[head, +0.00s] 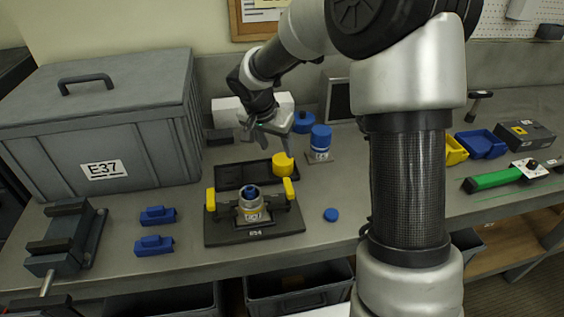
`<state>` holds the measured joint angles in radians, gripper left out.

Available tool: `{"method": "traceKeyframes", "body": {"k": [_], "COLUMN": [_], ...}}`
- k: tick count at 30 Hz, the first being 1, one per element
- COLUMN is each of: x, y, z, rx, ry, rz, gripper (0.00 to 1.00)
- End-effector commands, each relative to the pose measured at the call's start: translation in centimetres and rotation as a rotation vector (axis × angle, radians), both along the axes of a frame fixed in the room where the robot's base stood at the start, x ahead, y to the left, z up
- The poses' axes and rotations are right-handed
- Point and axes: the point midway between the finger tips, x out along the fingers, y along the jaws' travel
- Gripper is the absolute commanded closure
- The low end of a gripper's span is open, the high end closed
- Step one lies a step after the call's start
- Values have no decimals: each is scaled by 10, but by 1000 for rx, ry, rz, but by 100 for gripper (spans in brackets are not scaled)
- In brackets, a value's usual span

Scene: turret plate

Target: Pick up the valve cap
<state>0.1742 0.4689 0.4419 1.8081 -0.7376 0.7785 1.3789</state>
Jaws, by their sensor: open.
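A yellow cylinder (283,164) stands at the right end of a black tray (232,176). I cannot tell for certain which of these is the valve cap. My gripper (275,148) is open and points down above the tray, close to the yellow cylinder; its right finger appears just above or beside the cylinder. I see nothing held between the fingers. A metal fitting with a blue top (251,203) sits in a holder with yellow-tipped handles on the dark plate (232,239).
A large grey case (98,125) stands at the left. A vise (68,240) and two blue blocks (157,215) are at the front left. A blue-topped container (320,142) stands right of my gripper. My arm hides part of the right bench.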

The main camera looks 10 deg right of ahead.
Motion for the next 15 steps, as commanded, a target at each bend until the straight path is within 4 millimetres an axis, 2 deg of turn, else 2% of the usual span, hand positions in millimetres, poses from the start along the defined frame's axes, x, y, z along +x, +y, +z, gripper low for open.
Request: {"method": "traceKeyframes", "body": {"k": [3,11,15], "x": [6,12,19], "y": [-5,-10,-15], "z": [-21,-38,-56], "rx": [1,1,3], "ry": [3,0,4], "rz": [0,-2,-1], "gripper": [47,47,47]}}
